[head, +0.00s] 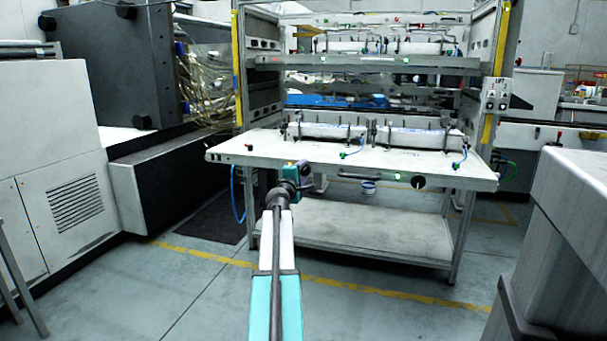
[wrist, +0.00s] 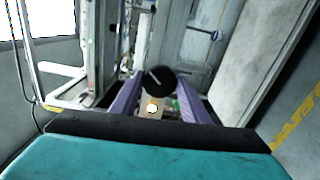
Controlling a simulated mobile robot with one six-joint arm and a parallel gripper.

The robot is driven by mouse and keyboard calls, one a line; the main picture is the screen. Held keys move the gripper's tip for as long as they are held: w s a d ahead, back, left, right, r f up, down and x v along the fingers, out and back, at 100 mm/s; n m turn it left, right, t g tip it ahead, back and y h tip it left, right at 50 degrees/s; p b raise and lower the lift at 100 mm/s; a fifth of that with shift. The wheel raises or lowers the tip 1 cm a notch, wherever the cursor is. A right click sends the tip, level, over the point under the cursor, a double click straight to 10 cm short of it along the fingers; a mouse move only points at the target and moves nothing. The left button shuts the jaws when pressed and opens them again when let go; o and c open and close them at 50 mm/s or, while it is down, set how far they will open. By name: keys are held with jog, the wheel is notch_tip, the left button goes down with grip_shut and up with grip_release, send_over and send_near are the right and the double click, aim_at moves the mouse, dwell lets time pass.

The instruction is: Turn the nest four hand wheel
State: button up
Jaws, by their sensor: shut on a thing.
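A round black hand wheel (wrist: 161,83) with a thin pale line across its face sits between the tips of my gripper's two purple fingers (wrist: 160,93) in the wrist view. My gripper is shut on this wheel. In the head view my gripper (head: 303,172) is at the left part of the front edge of the white table (head: 230,148), and it hides most of what it holds. Another black hand wheel (head: 418,182) shows on the same front edge, further right, apart from my gripper. I cannot read any nest number.
A green light (head: 397,177) is beside the right wheel. Long white nests (head: 330,131) stand on the table. A lower shelf (head: 350,226) is bare. A grey cabinet (head: 562,230) stands at right, a machine (head: 50,165) at left. The floor between is clear.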

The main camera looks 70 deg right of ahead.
jog(key=o, duration=1.1)
jog(key=shift+c, duration=0.2)
jog(key=shift+a, duration=0.1)
jog(key=a+p, duration=0.2)
jog(key=a, duration=1.1)
jog(key=shift+s+a+f+p, duration=0.15)
jog(key=shift+s+a+p, duration=0.15)
jog(key=shift+s, duration=0.05)
